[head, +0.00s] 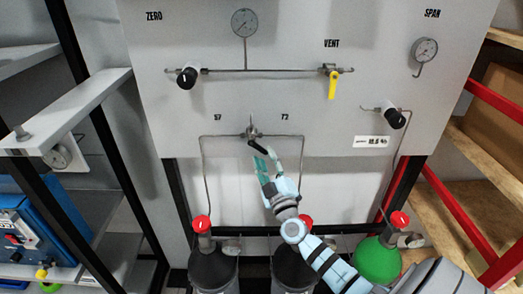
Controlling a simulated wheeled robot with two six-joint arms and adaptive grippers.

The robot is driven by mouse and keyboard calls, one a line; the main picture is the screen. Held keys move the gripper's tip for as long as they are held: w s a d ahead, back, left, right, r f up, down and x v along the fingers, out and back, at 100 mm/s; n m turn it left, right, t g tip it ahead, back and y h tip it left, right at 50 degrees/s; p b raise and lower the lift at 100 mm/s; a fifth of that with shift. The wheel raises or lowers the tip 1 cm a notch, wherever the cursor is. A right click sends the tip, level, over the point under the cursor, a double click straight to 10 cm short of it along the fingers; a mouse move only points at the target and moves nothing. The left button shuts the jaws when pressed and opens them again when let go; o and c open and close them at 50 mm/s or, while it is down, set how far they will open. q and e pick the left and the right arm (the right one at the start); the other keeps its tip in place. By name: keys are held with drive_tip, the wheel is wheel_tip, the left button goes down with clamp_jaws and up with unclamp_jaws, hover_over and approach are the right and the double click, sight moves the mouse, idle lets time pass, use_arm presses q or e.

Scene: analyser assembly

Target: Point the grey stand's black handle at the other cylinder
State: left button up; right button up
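Thin pipes run from the valve to two dark grey cylinders with red caps, the left cylinder (212,270) and the middle cylinder (291,268). My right gripper (265,155) has teal fingers spread apart at the handle's lower end. Whether they touch it is unclear. My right arm hides part of the middle cylinder. My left gripper is out of view.
A yellow vent handle (332,87) and black knobs (187,78) are on the panel above. A green cylinder (376,260) with a red cap stands at right. Shelves with a blue box (40,235) are at left, a wooden rack (485,215) at right.

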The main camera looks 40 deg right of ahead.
sight(262, 152)
drive_tip(key=x, duration=0.4)
drive_tip(key=shift+w, duration=0.1)
drive_tip(key=shift+c, duration=0.5)
clamp_jaws()
drive_tip(key=shift+f, duration=0.1)
